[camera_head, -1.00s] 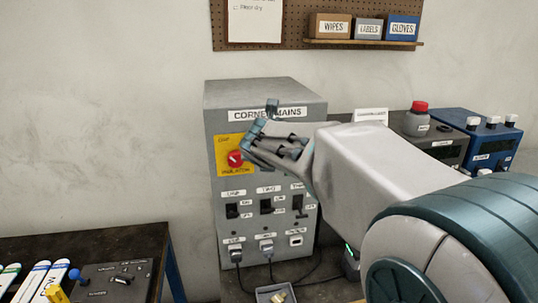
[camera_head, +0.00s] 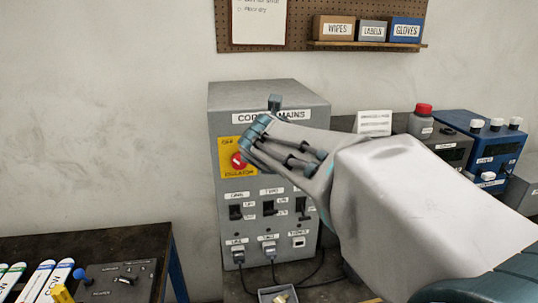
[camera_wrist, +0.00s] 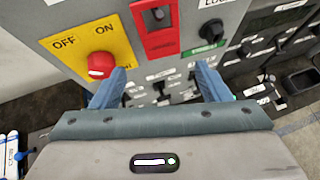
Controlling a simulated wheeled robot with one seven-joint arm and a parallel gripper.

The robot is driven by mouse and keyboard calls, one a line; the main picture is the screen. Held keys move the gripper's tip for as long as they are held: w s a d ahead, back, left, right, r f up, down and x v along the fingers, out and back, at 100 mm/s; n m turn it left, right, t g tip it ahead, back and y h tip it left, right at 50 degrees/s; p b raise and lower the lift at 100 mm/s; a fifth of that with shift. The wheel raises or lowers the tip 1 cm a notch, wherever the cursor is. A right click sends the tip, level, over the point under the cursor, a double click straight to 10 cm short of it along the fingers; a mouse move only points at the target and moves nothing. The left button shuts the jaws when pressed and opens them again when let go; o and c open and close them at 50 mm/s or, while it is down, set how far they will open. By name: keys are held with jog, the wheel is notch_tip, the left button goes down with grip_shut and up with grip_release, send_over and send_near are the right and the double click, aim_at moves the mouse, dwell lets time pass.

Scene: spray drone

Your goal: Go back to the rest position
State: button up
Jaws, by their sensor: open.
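My gripper (camera_head: 258,140) is raised in front of the grey mains box (camera_head: 270,95), whose label is partly hidden behind my fingers. In the wrist view my gripper (camera_wrist: 160,82) is open, its two blue fingers spread with nothing between them. The red rotary knob (camera_head: 238,160) on its yellow plate sits just below and left of the fingertips in the head view. In the wrist view the knob (camera_wrist: 101,64) is beside the left fingertip; whether they touch I cannot tell. My forearm hides part of the box's right side.
Switches and plugged cables fill the box's lower front, with a small grey tray (camera_head: 264,294) below. A dark table (camera_head: 120,244) holds markers at lower left. Bare wall is free at left.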

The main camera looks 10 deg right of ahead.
jog(key=v, duration=0.8)
jog(key=s+d+f+m+g+y, duration=0.1)
jog(key=s+f+m+g, duration=0.3)
jog(key=s+f+m, duration=0.5)
jog(key=s+d+f+m+g+y, duration=0.2)
jog(key=s+f+m, duration=0.7)
jog(key=m, duration=1.5)
jog(key=shift+s+d+f+g, duration=0.3)
jog(key=shift+f+g, duration=0.7)
jog(key=shift+f, duration=0.55)
